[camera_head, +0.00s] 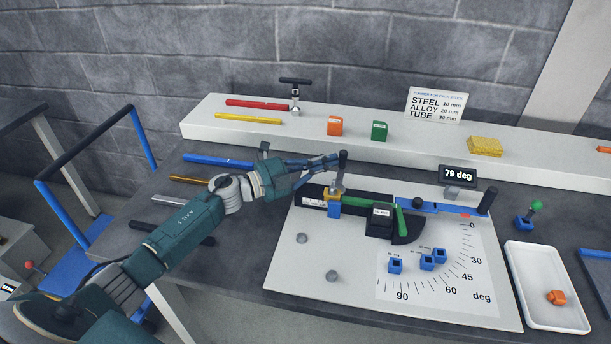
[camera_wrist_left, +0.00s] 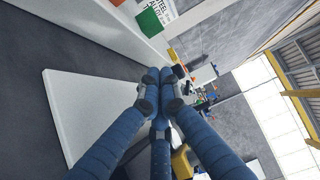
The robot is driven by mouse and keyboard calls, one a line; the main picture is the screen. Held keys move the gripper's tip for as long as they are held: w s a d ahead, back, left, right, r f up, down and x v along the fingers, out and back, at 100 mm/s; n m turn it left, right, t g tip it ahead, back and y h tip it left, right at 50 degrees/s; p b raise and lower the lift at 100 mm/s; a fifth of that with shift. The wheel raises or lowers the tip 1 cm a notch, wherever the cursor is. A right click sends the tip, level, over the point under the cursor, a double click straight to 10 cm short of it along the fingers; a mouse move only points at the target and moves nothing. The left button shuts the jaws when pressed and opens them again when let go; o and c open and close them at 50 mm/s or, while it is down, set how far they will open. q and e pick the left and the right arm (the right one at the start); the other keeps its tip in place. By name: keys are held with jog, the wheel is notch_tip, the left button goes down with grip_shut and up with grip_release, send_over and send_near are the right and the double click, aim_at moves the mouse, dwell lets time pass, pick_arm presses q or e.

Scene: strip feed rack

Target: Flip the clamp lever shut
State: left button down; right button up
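The clamp lever (camera_head: 342,161) stands upright with a dark grip, above the yellow clamp block (camera_head: 334,206) at the left end of the strip bender. My left gripper (camera_head: 337,159) reaches in from the left with its fingertips at the lever's upper end. In the left wrist view its blue fingers (camera_wrist_left: 160,78) come together at the tips. I cannot tell whether they touch the lever or only lie beside it. My right gripper is not in view.
A raised white shelf (camera_head: 225,132) runs behind, with orange and green blocks (camera_head: 379,131) and a sign (camera_head: 434,105). A display (camera_head: 458,175) reads 79 deg. Coloured rods lie left of the board. A white tray (camera_head: 520,285) with an orange piece stands at the right.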

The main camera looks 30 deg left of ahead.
pick_arm(q)
jog(key=shift+a+r, duration=0.1)
jog(key=shift+r, duration=0.05)
jog(key=shift+s+a, duration=0.1)
jog(key=shift+s, duration=0.05)
jog(key=v, duration=1.1)
jog(key=shift+s+a, duration=0.15)
jog(key=shift+s, duration=0.15)
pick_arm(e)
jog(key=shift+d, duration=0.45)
